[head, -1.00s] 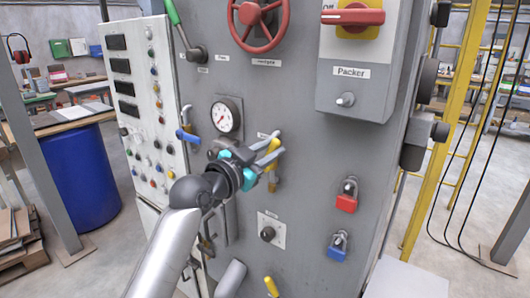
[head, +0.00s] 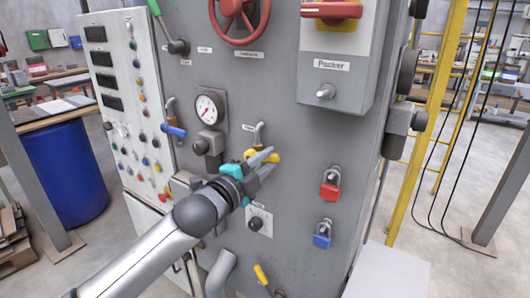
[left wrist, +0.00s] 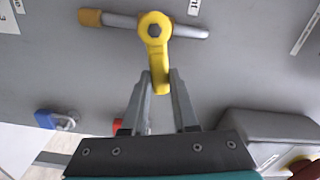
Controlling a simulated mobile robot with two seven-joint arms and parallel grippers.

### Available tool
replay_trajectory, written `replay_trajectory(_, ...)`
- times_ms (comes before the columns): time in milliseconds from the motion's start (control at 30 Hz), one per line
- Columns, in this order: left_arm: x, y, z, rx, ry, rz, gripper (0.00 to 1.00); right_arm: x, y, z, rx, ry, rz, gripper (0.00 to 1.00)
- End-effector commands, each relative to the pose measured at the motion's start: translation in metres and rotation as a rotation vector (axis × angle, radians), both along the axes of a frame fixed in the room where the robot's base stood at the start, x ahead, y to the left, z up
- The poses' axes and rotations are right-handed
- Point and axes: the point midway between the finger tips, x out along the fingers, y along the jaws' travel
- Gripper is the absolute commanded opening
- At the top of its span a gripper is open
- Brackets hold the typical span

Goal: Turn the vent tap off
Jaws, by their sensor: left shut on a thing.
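The vent tap (head: 256,154) is a yellow lever on a small upright pipe on the grey machine panel, with a small label beside it. In the left wrist view its yellow lever (left wrist: 156,52) lies across the pipe, which is metal with a brass end. My left gripper (head: 266,160) is at the tap, and in the left wrist view its fingertips (left wrist: 160,80) are on both sides of the lever's free end, shut on it. In the head view the fingers partly hide the lever. My right gripper is not in view.
A blue-handled tap (head: 173,130) and a pressure gauge (head: 208,106) are to the left. A red padlock (head: 330,182) and a blue padlock (head: 323,233) hang at right. A black knob (head: 256,223) sits below. A yellow-handled lever (head: 261,274) is lower down.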

Motion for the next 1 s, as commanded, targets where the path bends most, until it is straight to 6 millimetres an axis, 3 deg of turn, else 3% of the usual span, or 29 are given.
replay_trajectory(400,-0.001,-0.001,-0.013,0.178,-0.124,0.0,0.0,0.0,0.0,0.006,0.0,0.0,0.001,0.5)
replay_trajectory(1000,-0.001,-0.001,-0.015,0.21,-0.149,0.0,0.0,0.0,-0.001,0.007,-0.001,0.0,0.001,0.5)
